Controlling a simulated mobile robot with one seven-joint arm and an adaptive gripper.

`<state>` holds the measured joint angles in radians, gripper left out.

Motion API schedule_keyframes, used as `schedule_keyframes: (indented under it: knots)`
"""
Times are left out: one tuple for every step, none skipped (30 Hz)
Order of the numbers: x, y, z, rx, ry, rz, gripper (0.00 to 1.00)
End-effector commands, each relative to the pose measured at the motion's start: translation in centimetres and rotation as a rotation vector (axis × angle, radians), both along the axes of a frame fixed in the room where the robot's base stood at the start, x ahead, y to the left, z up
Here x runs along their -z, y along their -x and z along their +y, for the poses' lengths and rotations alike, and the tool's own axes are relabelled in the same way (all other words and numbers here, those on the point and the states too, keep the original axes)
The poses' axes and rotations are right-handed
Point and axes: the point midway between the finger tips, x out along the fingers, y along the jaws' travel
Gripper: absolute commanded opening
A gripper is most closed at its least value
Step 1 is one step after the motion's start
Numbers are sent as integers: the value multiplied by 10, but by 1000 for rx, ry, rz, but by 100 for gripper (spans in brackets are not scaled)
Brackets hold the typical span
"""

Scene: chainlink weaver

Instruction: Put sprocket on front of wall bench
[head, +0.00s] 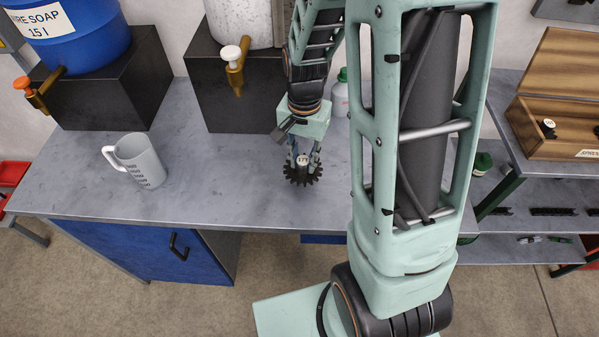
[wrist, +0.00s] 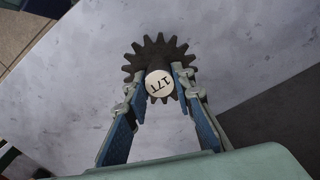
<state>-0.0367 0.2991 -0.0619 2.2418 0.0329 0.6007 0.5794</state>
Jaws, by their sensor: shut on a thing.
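The sprocket (head: 303,176) is a dark toothed wheel with a white-topped hub. In the wrist view the sprocket (wrist: 159,50) shows a hub label that reads 17T. My gripper (head: 303,160) points down over the bench and is shut on the hub, with one finger on each side; it also shows in the wrist view (wrist: 158,82). The wall bench (head: 230,190) has a grey top, and the sprocket is over its front part, right of the middle. I cannot tell whether the sprocket touches the top. The sprocket's underside is hidden.
A grey measuring jug (head: 140,162) stands on the bench at left. Black blocks (head: 110,90) at the back carry a blue soap drum (head: 75,35) and a pale drum (head: 245,22). A bottle (head: 341,95) stands behind my arm. A wooden box (head: 560,110) sits at right. The front middle is clear.

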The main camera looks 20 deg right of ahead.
Motion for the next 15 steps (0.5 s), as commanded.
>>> schedule_keyframes:
  knots:
    - [2,-2,1,-1,0,-2,0]
    - [2,-2,2,-1,0,-2,0]
    - [4,-3,3,-2,0,-2,0]
    - [6,-4,4,-2,0,-1,0]
    - [9,-5,5,-2,0,-1,0]
    - [14,-6,8,-2,1,-1,0]
    - [17,-7,8,0,0,0,0]
    - [21,-7,8,1,1,-1,0]
    - [26,-6,8,1,1,-1,0]
    - [30,-6,8,1,1,-1,0]
    - [34,-6,8,1,1,-1,0]
    - [38,-6,8,0,1,-1,0]
    - [40,-6,8,0,1,-1,0]
    - [42,-6,8,0,1,-1,0]
    - [42,-6,8,0,0,-1,0]
